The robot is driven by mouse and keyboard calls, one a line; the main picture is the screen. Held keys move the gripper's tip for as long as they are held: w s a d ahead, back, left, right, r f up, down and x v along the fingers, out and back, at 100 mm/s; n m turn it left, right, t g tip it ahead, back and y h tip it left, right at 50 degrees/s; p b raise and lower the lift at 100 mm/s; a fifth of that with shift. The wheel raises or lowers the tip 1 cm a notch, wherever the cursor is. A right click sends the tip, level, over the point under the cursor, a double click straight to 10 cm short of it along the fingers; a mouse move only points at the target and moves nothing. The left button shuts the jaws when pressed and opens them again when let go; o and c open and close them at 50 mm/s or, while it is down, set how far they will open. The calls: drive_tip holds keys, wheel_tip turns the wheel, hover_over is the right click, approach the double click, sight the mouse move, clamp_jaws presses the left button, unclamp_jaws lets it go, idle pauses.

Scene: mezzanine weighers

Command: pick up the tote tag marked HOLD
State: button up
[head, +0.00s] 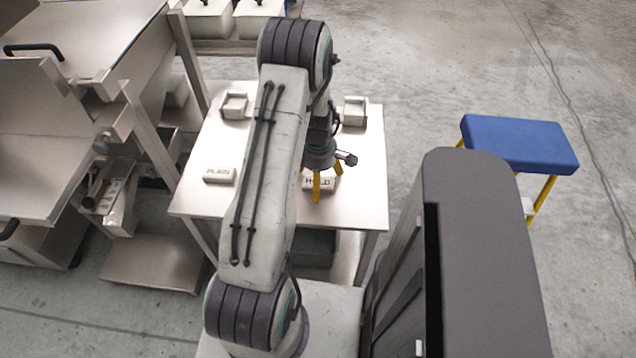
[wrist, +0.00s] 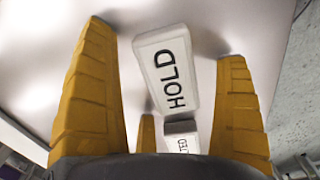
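The white tote tag marked HOLD (head: 326,184) lies on the pale table at its front right. It fills the upper middle of the wrist view (wrist: 170,62), its lettering facing up. My gripper (head: 317,183) points down over it, and its yellow fingers are spread apart. In the wrist view my fingers (wrist: 165,45) stand on either side of the tag, with clear gaps. How high the fingertips are above the table is hard to tell.
A similar tag marked PLAIN (head: 219,174) lies to the left on the table (head: 272,103). Another tag ending in "TED" (wrist: 182,128) sits close by HOLD. Two small white holders (head: 234,105) (head: 354,111) stand at the back. A blue-topped stool (head: 520,143) is at the right.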

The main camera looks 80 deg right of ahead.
drive_tip(key=c, duration=1.2)
drive_tip(key=shift+o, duration=0.2)
drive_tip(key=shift+r, duration=0.15)
